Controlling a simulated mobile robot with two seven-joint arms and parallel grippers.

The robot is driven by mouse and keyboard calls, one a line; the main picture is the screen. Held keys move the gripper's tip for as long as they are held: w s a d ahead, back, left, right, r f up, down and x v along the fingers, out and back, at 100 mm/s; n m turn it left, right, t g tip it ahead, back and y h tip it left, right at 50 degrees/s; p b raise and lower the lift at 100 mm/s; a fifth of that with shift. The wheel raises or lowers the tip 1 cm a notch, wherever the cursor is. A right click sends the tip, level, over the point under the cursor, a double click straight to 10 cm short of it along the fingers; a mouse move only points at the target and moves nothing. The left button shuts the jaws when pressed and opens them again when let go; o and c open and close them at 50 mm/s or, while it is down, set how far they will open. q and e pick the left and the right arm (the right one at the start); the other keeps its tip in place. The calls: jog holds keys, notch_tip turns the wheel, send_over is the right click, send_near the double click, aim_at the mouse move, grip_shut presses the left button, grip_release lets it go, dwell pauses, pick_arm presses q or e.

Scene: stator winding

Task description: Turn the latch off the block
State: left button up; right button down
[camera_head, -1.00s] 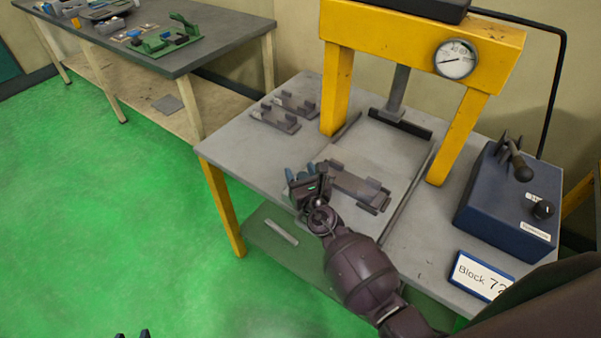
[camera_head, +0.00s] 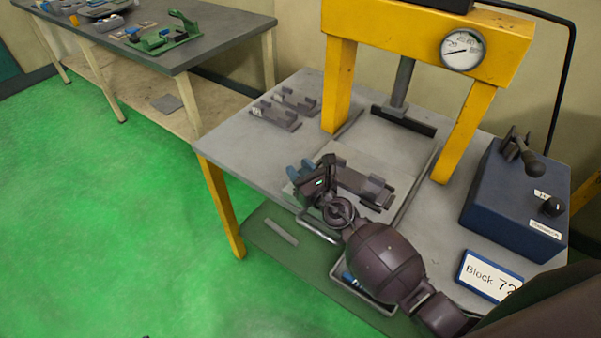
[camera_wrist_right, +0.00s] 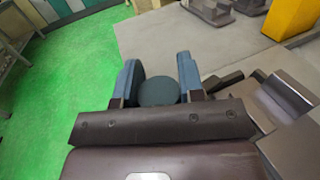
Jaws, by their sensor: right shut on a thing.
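A grey metal block (camera_head: 365,184) with raised lugs lies on the pale plate under the yellow press; part of it also shows at the right of the right wrist view (camera_wrist_right: 290,100). My right gripper (camera_head: 301,173) is at the block's left end, over the table's front part. In the right wrist view my right gripper (camera_wrist_right: 158,85) has its blue fingers closed on the sides of a dark round piece (camera_wrist_right: 158,92). I take this piece to be the latch; how it joins the block is hidden. My left gripper is not clearly visible.
The yellow press frame (camera_head: 338,85) with a gauge stands behind. Several grey blocks (camera_head: 276,117) lie at the table's back left. A blue control box (camera_head: 515,200) and the sign "Block 72" (camera_head: 490,274) are at the right.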

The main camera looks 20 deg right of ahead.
jog(key=shift+a, duration=0.1)
dwell(0.3)
jog(key=c, duration=0.7)
grip_release()
jog(key=shift+c, duration=0.2)
jog(key=shift+s, duration=0.1)
jog(key=v, duration=1)
jog(key=shift+s+d, duration=0.25)
jog(key=shift+s, duration=0.05)
